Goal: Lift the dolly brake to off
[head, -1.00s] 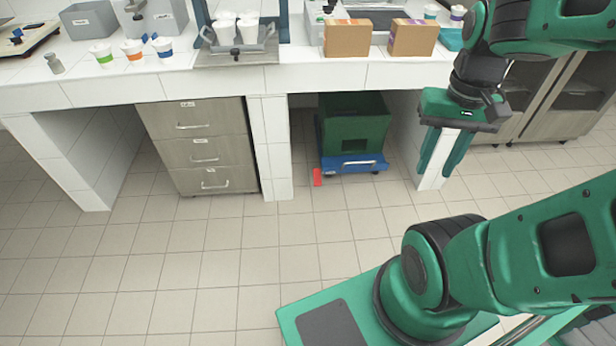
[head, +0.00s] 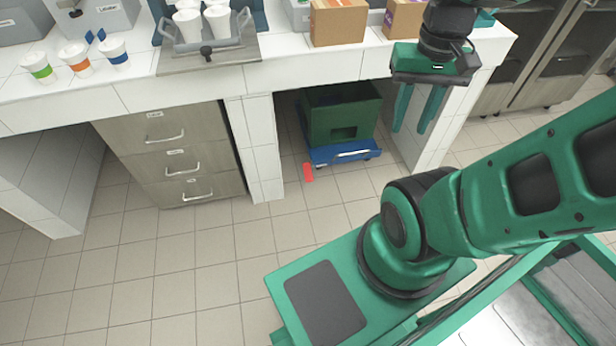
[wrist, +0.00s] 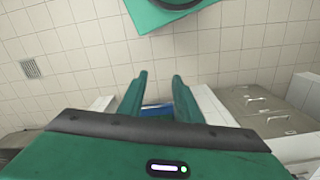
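A blue dolly (head: 345,152) carries a dark green crate (head: 340,118) in the bay under the counter. A red tab (head: 308,172), which looks like the brake pedal, sticks out low at the dolly's front left. My gripper (head: 409,131) hangs empty with its fingers apart, to the right of the dolly and above the floor, clear of the red tab. In the wrist view the open fingers (wrist: 158,82) point down towards the floor, and a sliver of the blue dolly (wrist: 158,106) shows between them. The red tab is not visible in the wrist view.
A white tiled pillar (head: 254,150) and a drawer cabinet (head: 170,155) stand left of the bay. The counter (head: 290,72) overhangs it, with boxes (head: 338,22) and cups on top. The tiled floor (head: 200,260) in front is clear.

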